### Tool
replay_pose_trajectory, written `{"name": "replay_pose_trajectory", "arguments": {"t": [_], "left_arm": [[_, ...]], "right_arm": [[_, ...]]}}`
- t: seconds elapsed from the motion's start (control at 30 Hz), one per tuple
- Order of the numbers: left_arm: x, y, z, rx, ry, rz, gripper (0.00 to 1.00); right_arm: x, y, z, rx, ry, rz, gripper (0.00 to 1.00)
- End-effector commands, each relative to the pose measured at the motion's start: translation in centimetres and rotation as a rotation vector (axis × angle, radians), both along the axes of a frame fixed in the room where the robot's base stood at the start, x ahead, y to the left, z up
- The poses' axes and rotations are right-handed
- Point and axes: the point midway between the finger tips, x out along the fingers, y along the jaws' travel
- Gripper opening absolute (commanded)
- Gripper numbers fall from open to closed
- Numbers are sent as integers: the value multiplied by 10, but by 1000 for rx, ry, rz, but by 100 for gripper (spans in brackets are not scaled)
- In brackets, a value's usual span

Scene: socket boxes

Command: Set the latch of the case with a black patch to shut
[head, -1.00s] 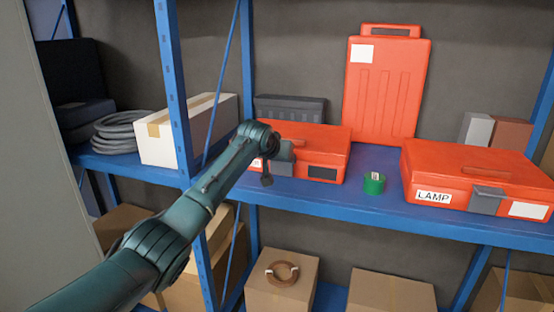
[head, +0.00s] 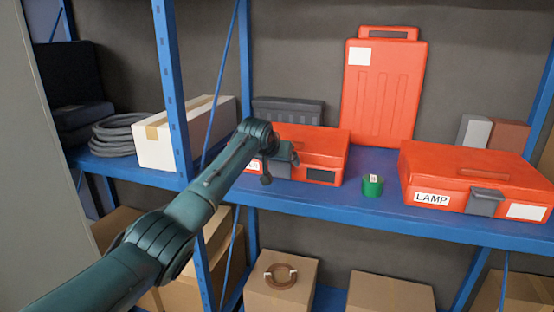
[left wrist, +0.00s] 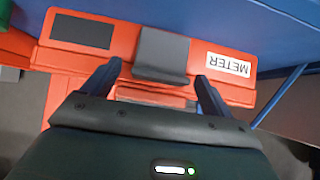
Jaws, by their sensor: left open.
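The case with a black patch is an orange-red case (head: 312,145) lying on the blue shelf. Its black patch (head: 321,175) is on the front; the left wrist view shows this patch (left wrist: 82,31) and an upside-down METER label. The grey latch (left wrist: 161,52) lies between patch and label, with a dark edge toward my gripper. I cannot tell its exact angle. My left gripper (left wrist: 157,77) is open and empty, its fingers on either side of the latch's near end; contact is unclear. In the head view my arm hides part of the case front.
A second orange-red case (head: 470,170) marked LAMP lies at right with a grey latch and white patch. A green round object (head: 372,186) stands between the cases. Another red case (head: 385,90) stands upright behind. A blue post (head: 172,90) and white box (head: 190,130) are at left.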

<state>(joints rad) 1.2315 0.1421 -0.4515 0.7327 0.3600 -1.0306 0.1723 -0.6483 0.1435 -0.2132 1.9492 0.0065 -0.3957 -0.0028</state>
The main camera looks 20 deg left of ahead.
Motion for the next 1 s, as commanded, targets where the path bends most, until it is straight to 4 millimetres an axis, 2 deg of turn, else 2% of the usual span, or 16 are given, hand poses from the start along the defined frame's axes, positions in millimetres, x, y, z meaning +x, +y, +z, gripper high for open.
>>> {"name": "replay_pose_trajectory", "arguments": {"t": [0.27, 0.47, 1.0], "left_arm": [[-1, 0, 1, 0, -2, 0, 85], [-12, 1, 11, 0, -4, 0, 85], [-84, 4, 71, 0, -4, 0, 85]], "right_arm": [[0, 0, 0, 0, 0, 0, 0], [1, 0, -3, 1, -3, -1, 0], [3, 2, -10, 20, -25, -10, 0]]}}
